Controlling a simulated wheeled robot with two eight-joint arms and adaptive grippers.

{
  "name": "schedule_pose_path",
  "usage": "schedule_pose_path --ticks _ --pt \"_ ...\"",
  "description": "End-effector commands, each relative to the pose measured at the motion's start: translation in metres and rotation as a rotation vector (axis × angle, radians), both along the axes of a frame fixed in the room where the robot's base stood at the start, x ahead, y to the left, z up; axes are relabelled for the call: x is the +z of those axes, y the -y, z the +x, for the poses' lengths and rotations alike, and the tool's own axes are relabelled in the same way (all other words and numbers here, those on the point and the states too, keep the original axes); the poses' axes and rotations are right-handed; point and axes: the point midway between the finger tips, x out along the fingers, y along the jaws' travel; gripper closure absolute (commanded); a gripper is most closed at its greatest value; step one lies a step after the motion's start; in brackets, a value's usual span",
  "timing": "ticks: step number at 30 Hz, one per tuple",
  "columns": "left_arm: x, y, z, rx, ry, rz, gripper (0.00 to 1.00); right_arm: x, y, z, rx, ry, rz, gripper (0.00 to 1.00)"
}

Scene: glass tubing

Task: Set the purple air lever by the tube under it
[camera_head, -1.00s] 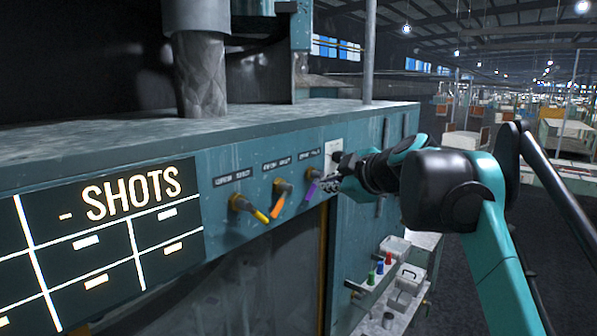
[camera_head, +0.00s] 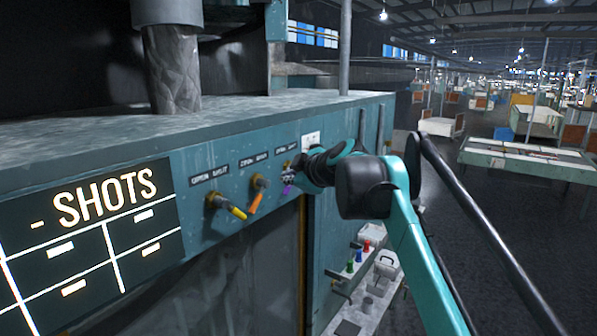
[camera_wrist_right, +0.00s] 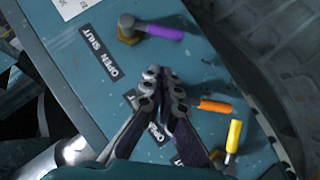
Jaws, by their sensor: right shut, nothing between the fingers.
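The purple lever (camera_head: 288,188) is on the teal panel, rightmost of three levers, its pivot mostly hidden by my right gripper (camera_head: 290,172) in the head view. In the right wrist view the purple lever (camera_wrist_right: 165,32) shows whole, running from a brass pivot (camera_wrist_right: 128,28) under an OPEN SHUT label (camera_wrist_right: 98,52). My right gripper (camera_wrist_right: 162,74) is shut and empty there, in front of the panel between the purple lever and the orange lever (camera_wrist_right: 213,106), apart from the purple one in the picture. I cannot make out a tube under the purple lever. My left gripper is not in view.
The orange lever (camera_head: 258,194) and yellow lever (camera_head: 228,206) sit left of the purple one. A SHOTS board (camera_head: 90,225) is further left. A white wall plate (camera_head: 311,140) is above right. A low shelf (camera_head: 352,308) with coloured pegs is below.

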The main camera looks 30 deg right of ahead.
Motion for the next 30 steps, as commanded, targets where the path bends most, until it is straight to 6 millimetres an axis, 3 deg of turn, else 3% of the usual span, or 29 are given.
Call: schedule_pose_path --ticks 2,9,23,30 --pt "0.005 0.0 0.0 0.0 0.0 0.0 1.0 -0.004 0.0 0.015 0.002 0.001 0.0 1.0" --pt "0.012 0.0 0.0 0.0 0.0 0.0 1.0 -0.027 0.02 0.026 -0.002 0.0 0.0 1.0" --pt "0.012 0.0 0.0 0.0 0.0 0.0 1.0 -0.033 0.023 0.029 0.0 0.0 0.0 1.0" --pt "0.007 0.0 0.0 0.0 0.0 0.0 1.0 -0.036 0.014 0.028 0.002 0.013 -0.032 1.0"
